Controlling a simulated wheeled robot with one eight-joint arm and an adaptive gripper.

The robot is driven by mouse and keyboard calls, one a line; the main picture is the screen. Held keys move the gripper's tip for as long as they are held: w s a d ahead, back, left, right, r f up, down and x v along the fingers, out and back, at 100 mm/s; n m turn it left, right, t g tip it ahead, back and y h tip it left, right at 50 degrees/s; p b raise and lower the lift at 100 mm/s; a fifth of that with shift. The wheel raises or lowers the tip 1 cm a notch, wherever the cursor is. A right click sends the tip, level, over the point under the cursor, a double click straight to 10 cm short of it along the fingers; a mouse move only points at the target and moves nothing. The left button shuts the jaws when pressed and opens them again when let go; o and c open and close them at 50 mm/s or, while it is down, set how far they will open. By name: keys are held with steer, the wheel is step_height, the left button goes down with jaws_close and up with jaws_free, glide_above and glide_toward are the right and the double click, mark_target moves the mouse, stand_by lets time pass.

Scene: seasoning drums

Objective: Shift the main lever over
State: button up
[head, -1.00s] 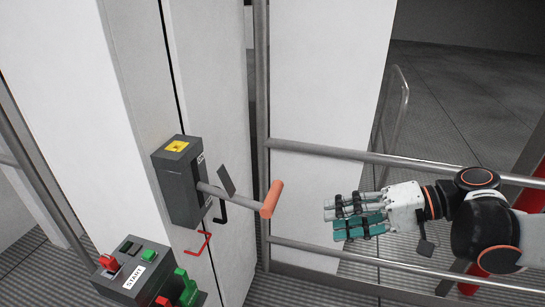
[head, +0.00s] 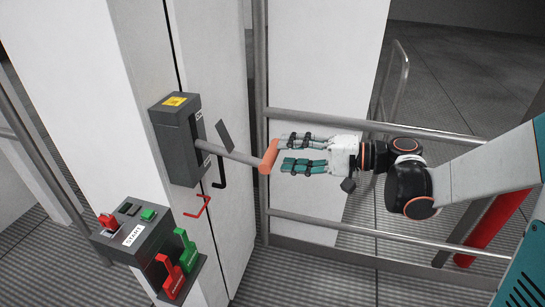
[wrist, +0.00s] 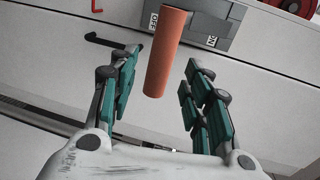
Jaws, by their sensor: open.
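The main lever has an orange handle (head: 269,157) on a grey rod (head: 232,155) that sticks out from a dark grey switch box (head: 178,138) on the white cabinet. My gripper (head: 284,155) is just right of the handle in the head view, fingers pointing at it. In the wrist view, the orange handle (wrist: 166,55) stands tilted between and ahead of the two teal fingers of my gripper (wrist: 160,85), with gaps on both sides. The gripper is open. OFF and ON labels show on the box in the wrist view (wrist: 195,28).
A control box (head: 140,234) with a START label, a red knob and red and green levers (head: 178,262) stands at lower left. Grey railings (head: 370,126) run behind my gripper. Black and red hooks (head: 200,207) sit on the cabinet below the lever.

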mark_target(273, 153)
steer(key=b+x, duration=0.1)
steer(key=x, duration=0.4)
jaws_close()
